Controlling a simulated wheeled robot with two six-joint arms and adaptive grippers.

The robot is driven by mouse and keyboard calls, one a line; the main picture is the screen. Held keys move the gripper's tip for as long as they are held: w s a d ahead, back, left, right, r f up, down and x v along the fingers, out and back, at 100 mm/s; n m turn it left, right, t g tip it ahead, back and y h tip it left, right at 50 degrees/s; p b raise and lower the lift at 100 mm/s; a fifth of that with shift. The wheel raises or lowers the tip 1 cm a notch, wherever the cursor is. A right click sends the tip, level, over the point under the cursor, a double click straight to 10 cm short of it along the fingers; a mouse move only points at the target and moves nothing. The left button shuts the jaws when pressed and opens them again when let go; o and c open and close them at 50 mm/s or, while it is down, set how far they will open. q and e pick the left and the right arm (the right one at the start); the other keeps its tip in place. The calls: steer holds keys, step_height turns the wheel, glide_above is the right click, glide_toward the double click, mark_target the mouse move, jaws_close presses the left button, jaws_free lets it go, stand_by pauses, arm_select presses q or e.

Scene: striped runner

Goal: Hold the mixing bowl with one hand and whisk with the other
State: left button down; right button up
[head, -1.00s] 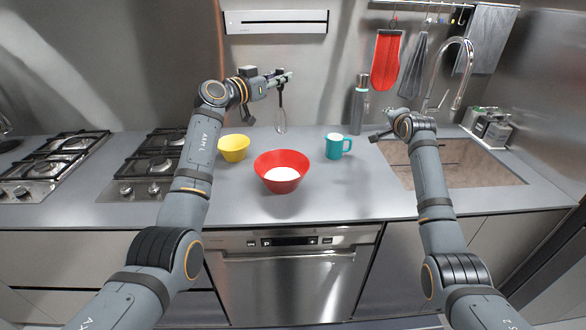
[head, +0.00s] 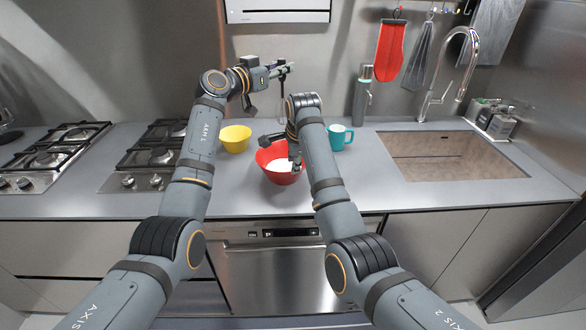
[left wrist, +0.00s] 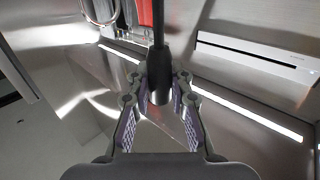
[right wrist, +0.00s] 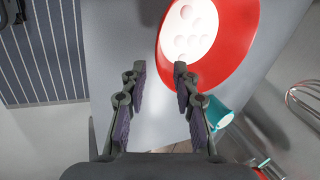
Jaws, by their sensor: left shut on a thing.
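The red mixing bowl (head: 268,158) stands on the counter with white contents in it; my right arm partly covers it in the head view. My left gripper (head: 284,68) is shut on the dark handle of the whisk (left wrist: 158,60), high behind the bowl. The whisk's wire loops (right wrist: 303,100) show at the right edge of the right wrist view. My right gripper (right wrist: 155,72) is open and empty, near the bowl's right side. In the right wrist view the bowl (right wrist: 232,55) lies just ahead of the fingertips; contact cannot be told.
A yellow bowl (head: 235,138) stands left of the red bowl, and a teal mug (head: 337,138) to its right behind my right arm. A grey bottle (head: 362,95) stands at the back. The sink (head: 450,155) is at right, the gas hobs (head: 150,160) at left.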

mark_target(290, 183)
arm_select(q)
steer(key=shift+w, duration=0.1)
arm_select(e)
steer(key=x, duration=0.9)
steer(key=shift+w+f, duration=0.15)
steer(key=shift+f, duration=0.15)
steer(key=shift+w+a+f, duration=0.1)
steer(key=shift+w+f, duration=0.05)
steer(key=shift+f, duration=0.45)
jaws_close()
